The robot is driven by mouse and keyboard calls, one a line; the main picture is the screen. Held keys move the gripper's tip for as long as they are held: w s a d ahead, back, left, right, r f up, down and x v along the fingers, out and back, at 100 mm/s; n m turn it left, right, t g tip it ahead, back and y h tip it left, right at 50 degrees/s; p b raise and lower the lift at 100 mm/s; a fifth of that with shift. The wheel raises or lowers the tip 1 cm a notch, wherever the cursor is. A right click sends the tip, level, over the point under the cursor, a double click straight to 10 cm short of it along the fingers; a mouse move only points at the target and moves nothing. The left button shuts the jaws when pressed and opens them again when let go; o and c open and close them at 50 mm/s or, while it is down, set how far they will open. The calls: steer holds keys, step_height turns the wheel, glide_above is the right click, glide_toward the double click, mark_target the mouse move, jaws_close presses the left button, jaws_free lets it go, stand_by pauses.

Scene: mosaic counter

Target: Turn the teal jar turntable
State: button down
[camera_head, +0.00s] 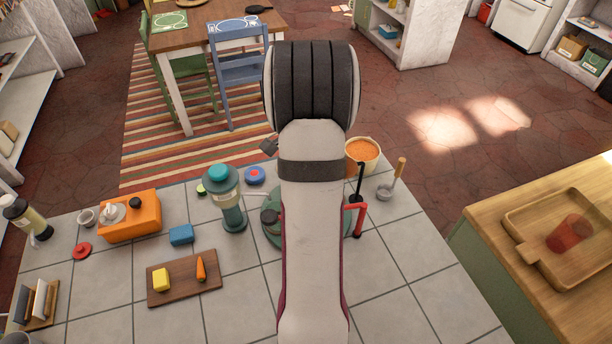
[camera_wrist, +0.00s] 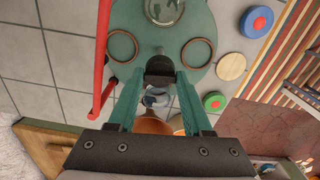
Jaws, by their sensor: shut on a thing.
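The teal jar turntable (camera_wrist: 138,38) is a flat round disc in the wrist view, with two brown rings and a clear glass jar (camera_wrist: 164,10) on it. A dark knob (camera_wrist: 160,66) stands up from the disc's near edge. My gripper (camera_wrist: 160,80) has green fingers on both sides of this knob and is shut on it. In the head view my arm covers most of the turntable (camera_head: 272,238); only its left edge shows, with a dark-lidded jar on it. My gripper is hidden there behind the arm.
A red bent bar (camera_wrist: 103,55) stands close left of my fingers; in the head view a red stand (camera_head: 354,218) is right of my arm. A teal-lidded blender (camera_head: 228,200) stands left. The front-right tiles are clear.

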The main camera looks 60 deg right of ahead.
steer(key=shift+m, duration=0.7)
stand_by(0.3)
steer(key=c, duration=0.6)
jaws_free()
step_height(320, 180, up, 16)
